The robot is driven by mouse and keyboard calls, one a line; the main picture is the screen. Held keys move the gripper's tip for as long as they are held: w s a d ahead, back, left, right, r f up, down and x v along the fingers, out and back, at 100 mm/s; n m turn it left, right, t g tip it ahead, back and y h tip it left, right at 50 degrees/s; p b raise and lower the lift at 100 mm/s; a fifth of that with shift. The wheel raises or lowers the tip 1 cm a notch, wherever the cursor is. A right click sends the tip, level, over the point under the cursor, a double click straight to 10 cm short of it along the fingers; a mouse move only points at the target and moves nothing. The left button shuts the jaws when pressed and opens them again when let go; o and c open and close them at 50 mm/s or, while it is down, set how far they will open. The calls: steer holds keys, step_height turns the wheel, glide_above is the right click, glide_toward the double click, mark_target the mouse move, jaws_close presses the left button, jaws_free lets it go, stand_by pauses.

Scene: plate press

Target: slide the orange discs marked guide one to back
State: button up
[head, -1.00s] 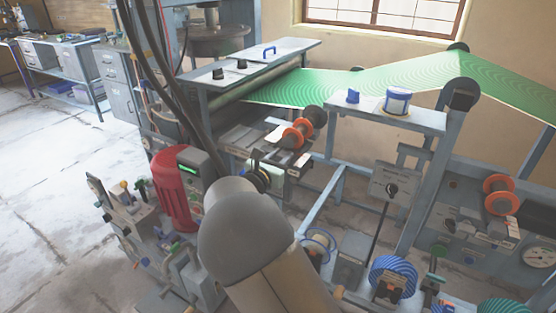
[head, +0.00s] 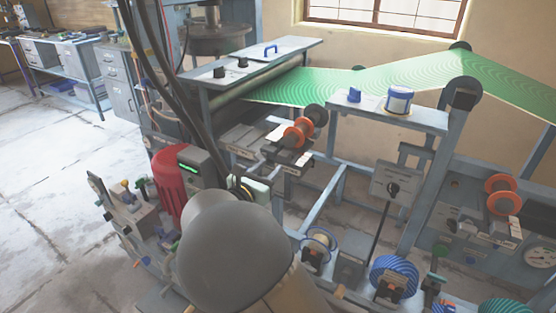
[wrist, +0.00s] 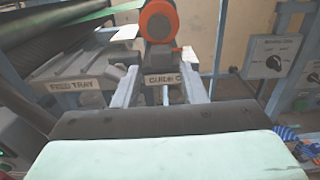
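A pair of orange discs (head: 298,132) sits on a dark roller on the rail unit in the middle of the head view. In the wrist view, one orange disc (wrist: 158,22) faces me at top centre, with a dark hub. Below it is a plate (wrist: 164,79) reading "GUIDE" and a partly hidden second word. My gripper (wrist: 162,88) has its two grey fingers apart, either side of that plate, below and short of the disc. Nothing is between the fingers.
A plate marked feed tray (wrist: 75,86) lies left of the guide. A control box with a dark knob (wrist: 272,62) stands right. Another orange disc pair (head: 502,195) sits on the far right panel. Green web (head: 400,75) runs above behind. Frame bars surround the guide.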

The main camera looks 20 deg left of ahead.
steer(key=v, duration=0.9)
steer(key=shift+s, duration=0.1)
steer(key=s+d+r+m+g+h+p, duration=0.1)
steer(key=s+d+m+g+h+p, duration=0.15)
steer(key=d+m+g, duration=0.85)
steer(key=s+d+r+m+g+h+p, duration=0.1)
steer(key=s+d+m+g+h+p, duration=0.3)
steer(key=d, duration=1.5)
steer(key=s+d+r+m+g+y+p, duration=0.1)
steer(key=s+d+m+y+p, duration=0.1)
steer(key=s+m+y, duration=0.3)
steer(key=s+d+r+m+g+y+p, duration=0.1)
steer(key=s+d+m+y, duration=0.3)
steer(key=s+m, duration=0.7)
steer(key=shift+r+m+y+p, duration=0.45)
steer(key=shift+r+m+y, duration=0.35)
steer(key=shift+y, duration=0.35)
steer(key=shift+w, duration=0.1)
steer(key=shift+c, duration=0.4)
